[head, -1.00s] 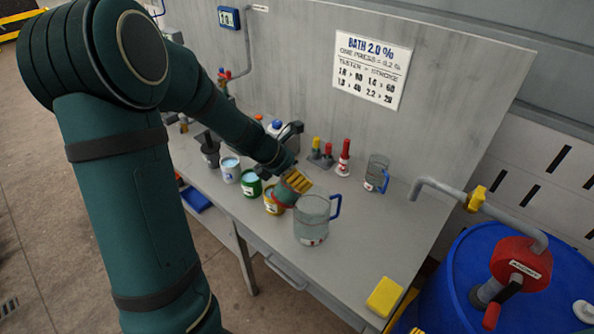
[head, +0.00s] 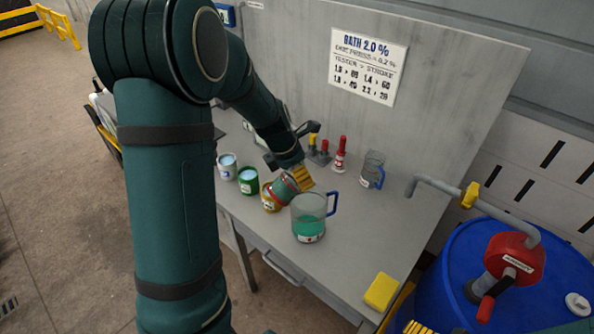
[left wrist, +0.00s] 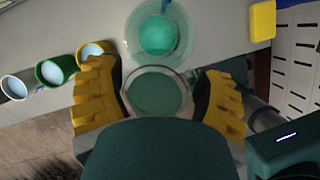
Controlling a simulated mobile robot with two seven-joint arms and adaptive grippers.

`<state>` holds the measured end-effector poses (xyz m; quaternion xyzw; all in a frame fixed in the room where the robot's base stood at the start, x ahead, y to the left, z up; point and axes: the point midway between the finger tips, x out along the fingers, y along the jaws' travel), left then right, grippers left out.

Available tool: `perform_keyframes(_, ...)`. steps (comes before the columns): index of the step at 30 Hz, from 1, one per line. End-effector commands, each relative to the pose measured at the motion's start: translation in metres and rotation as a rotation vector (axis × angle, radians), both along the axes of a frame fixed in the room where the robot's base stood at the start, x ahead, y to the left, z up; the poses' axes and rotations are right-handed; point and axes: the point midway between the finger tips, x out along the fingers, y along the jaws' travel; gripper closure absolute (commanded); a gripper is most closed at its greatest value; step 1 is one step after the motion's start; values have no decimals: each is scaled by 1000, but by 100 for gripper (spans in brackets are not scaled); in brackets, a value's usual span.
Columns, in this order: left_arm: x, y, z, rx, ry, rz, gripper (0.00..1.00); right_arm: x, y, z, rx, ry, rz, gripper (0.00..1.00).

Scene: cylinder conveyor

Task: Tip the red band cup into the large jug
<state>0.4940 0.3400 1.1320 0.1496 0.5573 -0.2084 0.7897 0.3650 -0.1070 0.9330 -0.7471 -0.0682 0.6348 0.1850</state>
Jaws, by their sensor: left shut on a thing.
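My left gripper (head: 300,178) is shut on the red band cup (head: 285,188) and holds it tilted beside and above the rim of the large jug. The large jug (head: 312,206) is clear with a blue handle and stands upright on the bench with green liquid in its lower part. In the left wrist view the cup (left wrist: 157,92) sits between the yellow fingers (left wrist: 160,100), with green inside it, and the jug (left wrist: 158,32) lies just beyond its rim. Yellow tips of my right gripper (head: 419,327) show at the bottom edge, mostly cut off.
White (head: 227,167), green (head: 248,180) and yellow (head: 268,199) banded cups stand left of the jug. A smaller blue-handled jug (head: 372,170) and a red-topped bottle (head: 340,155) stand behind. A yellow sponge (head: 381,292) lies at the right; a blue drum (head: 545,275) stands beyond.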

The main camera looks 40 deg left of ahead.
Motion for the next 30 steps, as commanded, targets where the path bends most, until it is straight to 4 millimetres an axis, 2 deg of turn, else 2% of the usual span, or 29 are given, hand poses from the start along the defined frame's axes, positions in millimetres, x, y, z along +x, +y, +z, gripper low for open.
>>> perform_keyframes(30, 14, -8, -28, 183, 316, -1, 71, 0, 0, 0, 0, 0, 0, 0)
